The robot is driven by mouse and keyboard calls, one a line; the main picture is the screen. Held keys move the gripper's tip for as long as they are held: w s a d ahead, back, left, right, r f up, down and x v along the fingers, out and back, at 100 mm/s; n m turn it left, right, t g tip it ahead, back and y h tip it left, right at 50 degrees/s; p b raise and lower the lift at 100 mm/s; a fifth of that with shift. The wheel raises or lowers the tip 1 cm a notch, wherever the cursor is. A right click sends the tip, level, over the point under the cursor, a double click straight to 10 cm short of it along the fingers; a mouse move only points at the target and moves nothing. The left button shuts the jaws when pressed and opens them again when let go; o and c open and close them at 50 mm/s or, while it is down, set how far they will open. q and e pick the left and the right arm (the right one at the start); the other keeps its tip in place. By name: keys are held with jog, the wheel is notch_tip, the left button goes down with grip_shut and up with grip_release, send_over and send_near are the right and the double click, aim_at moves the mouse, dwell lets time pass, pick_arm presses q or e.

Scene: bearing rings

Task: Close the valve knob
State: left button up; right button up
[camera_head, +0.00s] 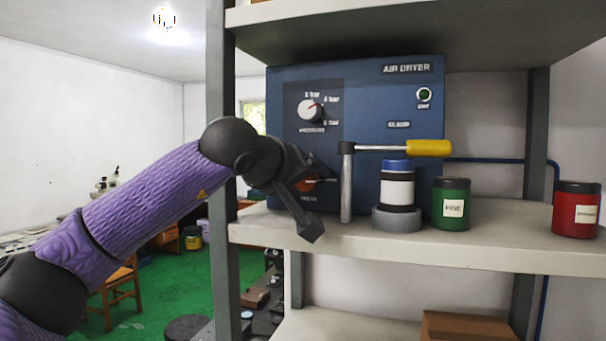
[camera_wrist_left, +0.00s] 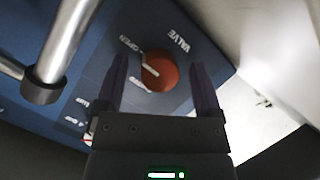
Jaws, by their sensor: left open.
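The valve knob (camera_wrist_left: 163,70) is a round orange-red knob with a pale pointer line, on the lower part of the blue air dryer panel (camera_head: 400,85). In the wrist view the pointer points left, between the OPEN lettering and a second, hard-to-read label. In the head view the knob (camera_head: 306,184) is partly hidden behind my left gripper (camera_head: 314,202). My left gripper is open and empty in front of the panel. In the wrist view its fingers (camera_wrist_left: 157,80) stand on either side of the knob, with visible gaps. My right gripper is not in view.
A metal post with a yellow-handled bar (camera_head: 428,148) stands close right of my gripper. Beside it are a white and blue jar on a grey ring (camera_head: 397,219), a green jar (camera_head: 452,205) and a red jar (camera_head: 577,210). A shelf upright (camera_head: 221,120) stands left.

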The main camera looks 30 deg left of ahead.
pick_arm(q)
grip_shut()
dwell(0.3)
jog(key=shift+f, duration=0.1)
jog(key=shift+f+n+t+h+b, duration=0.15)
jog(key=shift+n+t+h+b, duration=0.25)
jog(key=shift+n+b, duration=0.7)
jog(key=n+h+b, duration=0.1)
jog(key=n, duration=0.1)
jog(key=n+t+b, duration=0.1)
jog(key=n+b, duration=0.1)
jog(key=shift+t+h, duration=0.3)
jog(key=shift+h, duration=0.1)
jog(key=n+b, duration=0.1)
jog(key=n, duration=0.1)
jog(key=n+t+b, duration=0.1)
jog(key=n+b, duration=0.1)
jog(key=shift+n+t+h, duration=0.3)
jog(key=shift+n+h, duration=0.1)
jog(key=shift+w+n+t+y+b, duration=0.1)
jog(key=shift+n+t+y+b, duration=0.25)
jog(key=shift+n+b, duration=0.85)
jog(key=shift+n, duration=0.4)
